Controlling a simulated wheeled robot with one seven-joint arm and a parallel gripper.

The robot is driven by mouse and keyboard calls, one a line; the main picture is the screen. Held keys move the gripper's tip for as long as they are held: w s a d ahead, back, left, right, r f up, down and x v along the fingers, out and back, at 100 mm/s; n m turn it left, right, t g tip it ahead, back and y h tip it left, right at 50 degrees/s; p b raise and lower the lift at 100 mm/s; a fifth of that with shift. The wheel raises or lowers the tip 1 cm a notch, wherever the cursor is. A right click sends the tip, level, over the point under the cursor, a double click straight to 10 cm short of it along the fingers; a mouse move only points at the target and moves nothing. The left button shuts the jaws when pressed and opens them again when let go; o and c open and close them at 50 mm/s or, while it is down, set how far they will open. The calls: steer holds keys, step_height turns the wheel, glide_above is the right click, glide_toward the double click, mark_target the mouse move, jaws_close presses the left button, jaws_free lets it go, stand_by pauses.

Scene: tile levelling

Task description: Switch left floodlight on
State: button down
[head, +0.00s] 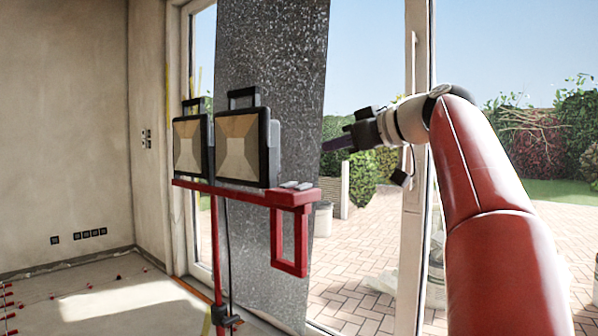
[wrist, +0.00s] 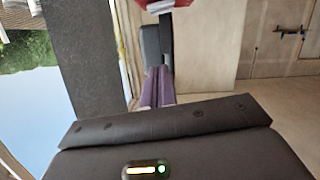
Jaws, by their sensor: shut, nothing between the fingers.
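Two black-framed floodlights with tan faces stand side by side on a red stand (head: 240,193): the left floodlight (head: 190,147) and the right floodlight (head: 244,147). Neither face shows a bright glow. Small grey pieces (head: 297,185) lie on the right end of the red bar; I cannot tell whether they are switches. My gripper (head: 324,146) is shut and empty, to the right of the right floodlight and apart from it. In the wrist view its purple fingers (wrist: 157,88) point at a dark floodlight body (wrist: 152,45), with part of the red bar (wrist: 188,3) at the top edge. No switch is clearly visible.
A tall speckled dark slab (head: 270,60) stands behind the floodlights. A red loop handle (head: 290,242) hangs below the bar's right end. A glass door frame (head: 415,200) is behind my arm. Small red items lie on the floor at far left.

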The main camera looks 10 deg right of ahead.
stand_by(0.3)
steer(key=p, duration=0.2)
glide_above(288, 185)
steer(key=d, duration=0.2)
step_height(288, 185, down, 2)
steer(key=shift+s+d+f, duration=0.1)
steer(key=shift+f, duration=0.05)
steer(key=f, duration=0.1)
steer(key=f+b, duration=0.1)
steer(key=f, duration=0.1)
steer(key=shift+d+f+b, duration=0.15)
steer(key=shift+d+b, duration=0.1)
steer(key=shift+b, duration=0.05)
steer(key=shift+f, duration=0.35)
steer(key=shift+f, duration=0.1)
